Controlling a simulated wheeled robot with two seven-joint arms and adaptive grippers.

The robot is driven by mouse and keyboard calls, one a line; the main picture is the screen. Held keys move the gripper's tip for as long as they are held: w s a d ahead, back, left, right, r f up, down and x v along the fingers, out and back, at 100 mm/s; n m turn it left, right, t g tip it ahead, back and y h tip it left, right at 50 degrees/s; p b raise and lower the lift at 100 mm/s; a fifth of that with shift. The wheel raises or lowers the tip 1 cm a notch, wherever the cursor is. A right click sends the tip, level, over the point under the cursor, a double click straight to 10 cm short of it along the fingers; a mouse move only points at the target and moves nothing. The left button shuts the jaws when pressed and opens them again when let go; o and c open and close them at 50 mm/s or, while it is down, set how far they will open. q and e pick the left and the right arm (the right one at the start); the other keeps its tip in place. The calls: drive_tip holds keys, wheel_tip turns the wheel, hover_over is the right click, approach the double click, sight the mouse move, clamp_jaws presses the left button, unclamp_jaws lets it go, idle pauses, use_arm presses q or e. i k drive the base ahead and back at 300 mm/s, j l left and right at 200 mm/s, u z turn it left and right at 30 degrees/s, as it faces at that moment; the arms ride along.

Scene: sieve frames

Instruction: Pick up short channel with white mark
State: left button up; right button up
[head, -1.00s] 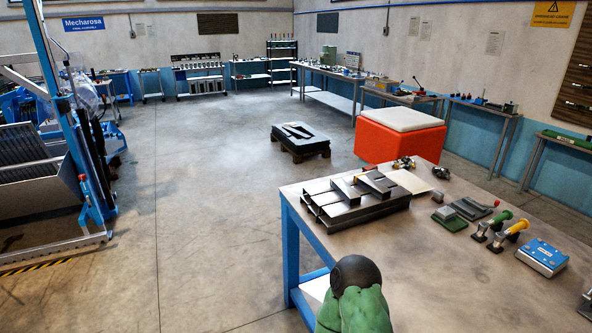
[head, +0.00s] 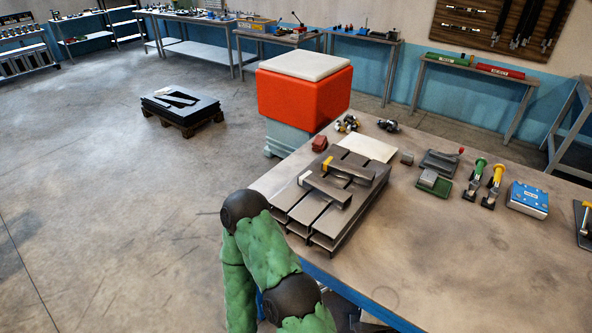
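A short grey channel with a white mark (head: 328,190) lies on top of a stack of longer dark channels (head: 318,222) at the left end of the workbench. Its white mark is at its left end. A similar short channel with a yellow mark (head: 355,168) lies just behind it on the same stack. My green-sleeved arm with dark joints rises at the bottom, in front of the stack's near left side. No gripper fingers can be made out, and nothing is seen touching the channels.
The workbench (head: 430,255) is clear at its front right. Behind the stack are a white sheet (head: 368,146) and a small red block (head: 319,143). To the right stand green and yellow-handled clamps (head: 493,185) and a blue box (head: 527,199). An orange crate (head: 300,95) stands beyond the bench.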

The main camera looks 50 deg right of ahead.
sight(332, 194)
drive_tip(key=i+j+z, duration=0.1)
drive_tip(key=i+z, duration=0.4)
drive_tip(key=i+j+z, duration=0.25)
drive_tip(key=z, duration=0.2)
drive_tip(key=i+j+z, duration=0.75)
drive_tip(key=j+z, duration=0.2)
